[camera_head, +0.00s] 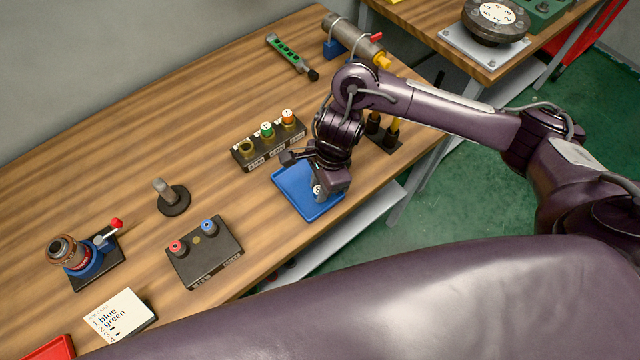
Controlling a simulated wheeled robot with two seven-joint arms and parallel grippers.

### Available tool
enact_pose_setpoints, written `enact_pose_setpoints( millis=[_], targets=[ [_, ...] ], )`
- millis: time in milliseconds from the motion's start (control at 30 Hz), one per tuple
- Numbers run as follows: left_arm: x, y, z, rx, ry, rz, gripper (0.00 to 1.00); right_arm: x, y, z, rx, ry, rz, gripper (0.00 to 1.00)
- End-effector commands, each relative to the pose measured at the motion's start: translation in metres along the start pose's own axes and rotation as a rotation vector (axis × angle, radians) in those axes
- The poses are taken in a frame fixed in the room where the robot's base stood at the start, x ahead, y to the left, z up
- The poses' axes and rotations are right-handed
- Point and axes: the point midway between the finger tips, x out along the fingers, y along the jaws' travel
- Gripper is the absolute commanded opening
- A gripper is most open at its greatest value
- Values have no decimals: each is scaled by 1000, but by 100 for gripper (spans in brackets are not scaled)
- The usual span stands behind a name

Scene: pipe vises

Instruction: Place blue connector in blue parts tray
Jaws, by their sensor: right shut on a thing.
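The blue parts tray (325,208) lies on the wooden table near its front edge. My right gripper (320,184) is low over the tray, pointing down, and is shut on a small grey piece with a pale numbered top (317,190), which I take to be the blue connector. Its blue colour is hard to see, as the gripper hides most of it. I cannot tell whether it touches the tray floor. My left gripper is not in view.
A black rack (262,156) with green and orange capped connectors stands behind the tray. A black box (205,255) with red and blue knobs, a grey post on a round base (172,198) and a small vise (82,258) stand left. A note card (120,315) lies nearby.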

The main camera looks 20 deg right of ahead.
Motion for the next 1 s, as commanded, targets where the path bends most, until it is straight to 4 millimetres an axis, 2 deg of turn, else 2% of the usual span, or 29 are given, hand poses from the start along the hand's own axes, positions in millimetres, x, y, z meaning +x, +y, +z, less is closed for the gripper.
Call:
enact_pose_setpoints(
  millis=[133,167,333,567,733,1000],
  targets=[
    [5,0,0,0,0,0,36,4,0,-1,0,0,0,0],
    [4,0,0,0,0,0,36,4,0,-1,0,1,0,24],
    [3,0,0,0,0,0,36,2,0,-1,0,0,0,45],
    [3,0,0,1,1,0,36,2,0,-1,0,0,0,45],
    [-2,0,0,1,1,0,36,-6,-1,0,-1,1,-3,45],
    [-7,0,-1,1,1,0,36,-52,-2,-1,-3,4,-8,45]
  ],
)
